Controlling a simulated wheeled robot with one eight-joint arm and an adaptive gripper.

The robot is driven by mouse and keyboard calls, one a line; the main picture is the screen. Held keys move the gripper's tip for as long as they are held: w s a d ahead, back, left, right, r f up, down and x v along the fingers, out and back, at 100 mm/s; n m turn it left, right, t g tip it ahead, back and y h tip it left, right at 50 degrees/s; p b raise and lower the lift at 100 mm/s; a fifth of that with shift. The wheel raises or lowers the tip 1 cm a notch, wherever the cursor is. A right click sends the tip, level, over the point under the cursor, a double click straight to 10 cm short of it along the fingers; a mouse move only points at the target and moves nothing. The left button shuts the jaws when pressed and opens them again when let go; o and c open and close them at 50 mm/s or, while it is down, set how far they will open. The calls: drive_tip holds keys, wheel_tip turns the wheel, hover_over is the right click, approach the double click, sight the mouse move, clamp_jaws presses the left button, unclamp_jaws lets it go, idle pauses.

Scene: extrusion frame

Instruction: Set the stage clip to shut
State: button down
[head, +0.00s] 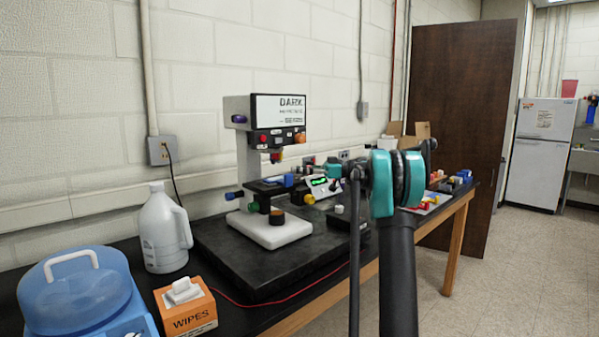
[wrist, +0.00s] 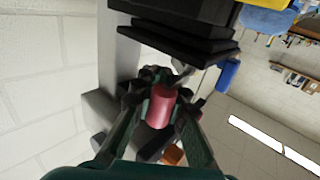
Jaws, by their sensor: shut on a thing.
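A microscope (head: 263,122) with a white base and a "DARK" label stands on the bench in the head view. Its dark stage (head: 262,187) is partly hidden behind coloured items and knobs. In the wrist view the dark stage block (wrist: 185,30) is at the top. My gripper (wrist: 160,95) has its green fingers closed on a red cylinder (wrist: 159,107), just below that block. A small silver piece (wrist: 183,69) shows beyond it. I cannot tell whether the red cylinder is the stage clip's handle, nor the clip's position. In the head view my arm hides the fingertips.
A white jug (head: 163,230), a blue-lidded container (head: 75,290) and an orange wipes box (head: 186,307) stand at the left of the bench. A red cable (head: 285,302) lies along the front. Several small coloured items sit behind my arm. The floor at right is clear.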

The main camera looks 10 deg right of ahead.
drive_tip(key=shift+a+n+g, duration=0.15)
drive_tip(key=shift+n+g, duration=0.45)
drive_tip(key=shift+g, duration=0.4)
drive_tip(key=c, duration=1.6)
unclamp_jaws()
drive_tip(key=d, duration=1.2)
drive_tip(key=shift+w, duration=0.3)
drive_tip(key=shift+s, duration=0.1)
